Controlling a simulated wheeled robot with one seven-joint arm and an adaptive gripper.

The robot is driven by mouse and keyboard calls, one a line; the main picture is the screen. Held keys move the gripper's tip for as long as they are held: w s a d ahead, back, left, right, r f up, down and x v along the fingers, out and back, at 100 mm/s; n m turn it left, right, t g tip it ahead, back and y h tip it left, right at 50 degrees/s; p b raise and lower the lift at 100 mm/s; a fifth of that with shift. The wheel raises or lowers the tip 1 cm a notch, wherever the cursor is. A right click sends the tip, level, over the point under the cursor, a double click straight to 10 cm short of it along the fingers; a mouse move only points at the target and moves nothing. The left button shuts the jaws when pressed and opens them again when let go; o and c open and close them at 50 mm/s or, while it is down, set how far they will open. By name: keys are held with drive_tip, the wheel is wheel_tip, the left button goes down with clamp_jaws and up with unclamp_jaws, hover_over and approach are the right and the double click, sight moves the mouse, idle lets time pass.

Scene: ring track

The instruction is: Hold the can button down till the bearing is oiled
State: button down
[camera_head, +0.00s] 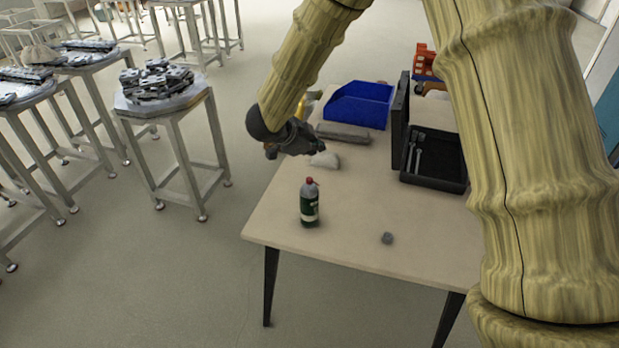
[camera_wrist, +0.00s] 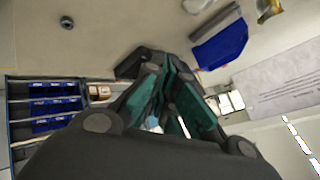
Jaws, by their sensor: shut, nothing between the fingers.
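The can (camera_head: 310,203) is a dark green bottle with a grey top and a red cap. It stands upright near the left front of the table (camera_head: 345,215). A small grey round piece, likely the bearing (camera_head: 387,238), lies to its right near the front edge. A dark ring (camera_wrist: 67,22) at the upper left of the wrist view looks like the same piece. My gripper (camera_head: 320,148) is beyond the can, over the table's left side, apart from both. Its fingers (camera_wrist: 160,62) are shut with nothing between them. I cannot make out the can in the wrist view.
A pale lump (camera_head: 325,160) lies below my gripper in the picture. A grey bar (camera_head: 343,133) and a blue bin (camera_head: 360,105) lie behind. An open black case (camera_head: 434,160) with tools is at right. Stools (camera_head: 165,110) with metal parts stand left. The table's front is mostly clear.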

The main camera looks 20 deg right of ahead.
drive_tip(key=shift+w+a+r, duration=0.15)
drive_tip(key=shift+a+r, duration=0.05)
drive_tip(key=shift+r, duration=0.4)
drive_tip(key=shift+f, duration=0.15)
drive_tip(key=b, duration=0.7)
hover_over(309, 181)
drive_tip(key=f, duration=0.4)
drive_tip(key=d+f, duration=0.1)
drive_tip(key=f, duration=0.1)
drive_tip(key=shift+f, duration=1.3)
drive_tip(key=shift+f, duration=0.1)
drive_tip(key=shift+f, duration=0.3)
drive_tip(key=shift+f, duration=0.5)
idle(1.2)
